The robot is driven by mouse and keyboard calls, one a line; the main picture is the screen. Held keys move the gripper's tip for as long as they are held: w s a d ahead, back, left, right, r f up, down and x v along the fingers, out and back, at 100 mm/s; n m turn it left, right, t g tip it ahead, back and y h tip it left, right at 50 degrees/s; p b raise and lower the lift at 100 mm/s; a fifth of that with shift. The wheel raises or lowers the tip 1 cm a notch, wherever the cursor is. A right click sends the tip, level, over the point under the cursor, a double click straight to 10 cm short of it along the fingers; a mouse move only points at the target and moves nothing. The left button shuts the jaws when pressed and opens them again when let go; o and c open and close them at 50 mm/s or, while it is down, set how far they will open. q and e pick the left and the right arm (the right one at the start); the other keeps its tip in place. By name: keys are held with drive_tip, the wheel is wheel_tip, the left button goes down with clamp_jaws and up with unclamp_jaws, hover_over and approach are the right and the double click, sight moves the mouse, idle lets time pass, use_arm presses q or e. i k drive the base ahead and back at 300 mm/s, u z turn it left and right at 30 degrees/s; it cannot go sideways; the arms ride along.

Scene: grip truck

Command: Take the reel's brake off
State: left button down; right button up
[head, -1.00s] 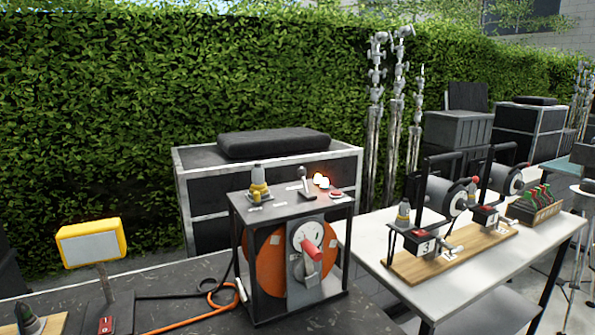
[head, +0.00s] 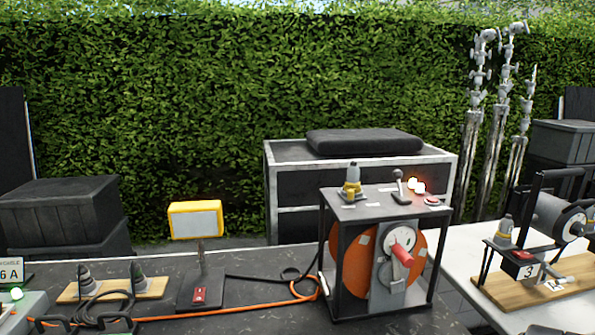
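The cable reel stands on the dark table right of centre, an orange drum (head: 361,252) inside a black frame (head: 333,272). A grey round crank plate with a red handle (head: 402,256) is on its front. On the frame's top are a small lever (head: 398,188) with a dark knob, standing nearly upright, a red button (head: 432,200), glowing lamps (head: 416,186) and a yellow-and-grey connector (head: 352,180). I cannot tell which part is the brake, or its setting. Neither of my grippers is in view.
An orange cable (head: 240,312) runs left from the reel across the dark table. A yellow work lamp (head: 196,221) stands left of the reel, with plugs on a wooden board (head: 150,288) further left. A white table (head: 470,262) with a smaller winch (head: 555,215) is at right.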

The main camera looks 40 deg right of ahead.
sight(397, 174)
drive_tip(key=u, duration=0.8)
drive_tip(key=k, duration=1)
drive_tip(key=z, duration=1.45)
drive_tip(key=i, duration=0.45)
drive_tip(key=z, duration=0.05)
